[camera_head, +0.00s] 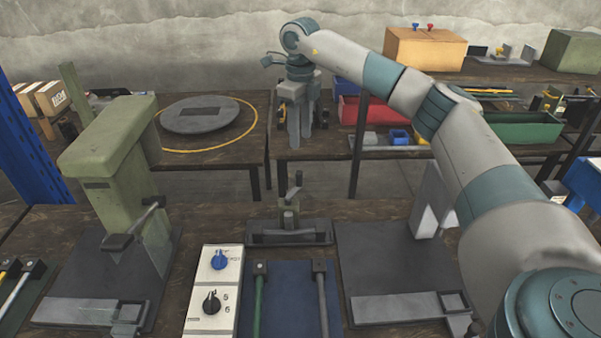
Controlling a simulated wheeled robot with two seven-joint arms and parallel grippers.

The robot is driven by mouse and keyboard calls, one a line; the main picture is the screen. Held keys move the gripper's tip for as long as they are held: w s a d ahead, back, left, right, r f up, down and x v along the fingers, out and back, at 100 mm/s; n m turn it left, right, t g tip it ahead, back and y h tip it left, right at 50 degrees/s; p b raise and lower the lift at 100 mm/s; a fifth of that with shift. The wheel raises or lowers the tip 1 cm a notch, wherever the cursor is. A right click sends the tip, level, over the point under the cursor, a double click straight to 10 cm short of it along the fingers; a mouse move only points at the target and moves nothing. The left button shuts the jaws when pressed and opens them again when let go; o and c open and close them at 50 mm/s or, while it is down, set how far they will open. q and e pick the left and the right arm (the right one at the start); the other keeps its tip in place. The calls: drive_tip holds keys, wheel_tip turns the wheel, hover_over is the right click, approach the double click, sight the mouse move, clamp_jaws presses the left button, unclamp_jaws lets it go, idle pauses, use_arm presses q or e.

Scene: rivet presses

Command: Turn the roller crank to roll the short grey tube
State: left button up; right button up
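A small bench tool with an upright crank-like handle (290,205) stands on a dark base plate (288,238) at the middle of the near bench. I take it for the roller. On the blue mat (290,300) in front lie a green rod (259,303) and a grey rod (322,303), each with a dark block at its far end. I cannot tell whether the grey rod is the short grey tube. My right gripper (300,142) points down, well beyond and above the roller; its two fingers look slightly apart and empty. My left gripper is not in view.
A green press (108,165) stands at left on the near bench. A white control panel (214,290) with blue and black knobs sits beside the mat. A dark plate (385,265) lies at right.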

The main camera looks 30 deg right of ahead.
sight(301, 173)
wheel_tip(301, 173, down, 13)
drive_tip(key=p, duration=0.4)
drive_tip(key=shift+r, duration=0.2)
drive_tip(key=shift+f, duration=0.75)
clamp_jaws()
